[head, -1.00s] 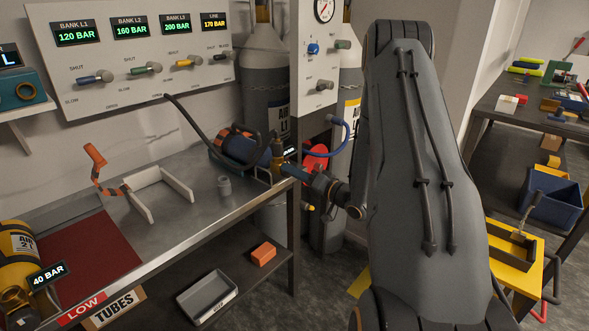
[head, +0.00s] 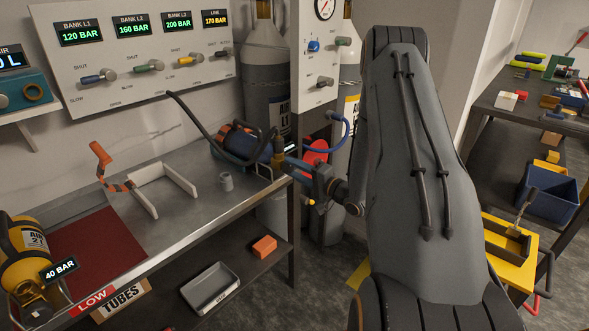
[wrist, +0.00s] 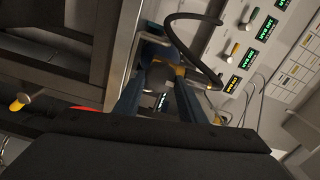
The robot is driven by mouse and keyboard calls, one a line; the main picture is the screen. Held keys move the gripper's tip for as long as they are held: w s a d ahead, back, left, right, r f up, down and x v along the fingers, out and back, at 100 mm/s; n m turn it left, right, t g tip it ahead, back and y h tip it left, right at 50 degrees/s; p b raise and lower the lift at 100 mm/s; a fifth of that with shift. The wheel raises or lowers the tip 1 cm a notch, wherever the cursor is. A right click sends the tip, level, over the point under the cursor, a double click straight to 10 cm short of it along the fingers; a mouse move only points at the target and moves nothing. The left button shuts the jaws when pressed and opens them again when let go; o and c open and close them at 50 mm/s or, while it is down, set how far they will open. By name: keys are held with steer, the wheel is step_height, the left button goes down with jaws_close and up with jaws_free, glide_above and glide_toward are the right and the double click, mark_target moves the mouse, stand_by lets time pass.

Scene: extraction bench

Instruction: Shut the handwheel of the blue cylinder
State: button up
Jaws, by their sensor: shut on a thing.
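The blue cylinder (head: 238,140) lies on the right end of the steel bench, with a dark hose looped over it. Its brass valve (head: 278,148) faces my arm. My gripper (head: 284,163) reaches in from the right at the bench's corner and is shut at the valve end. In the wrist view, my gripper's two blue fingers (wrist: 162,74) close around a brass-yellow part in front of the cylinder (wrist: 155,48). The handwheel is mostly hidden by the fingers, and its turn position cannot be told.
A red disc (head: 315,154) and a blue hose (head: 345,130) are close behind my gripper. A yellow cylinder (head: 25,245) lies at the left. Grey tall cylinders (head: 265,65) stand behind.

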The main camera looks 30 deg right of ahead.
stand_by(0.3)
steer(key=o, duration=1)
steer(key=shift+o, duration=0.2)
steer(key=b+v, duration=0.1)
steer(key=v, duration=0.7)
steer(key=shift+w, duration=0.1)
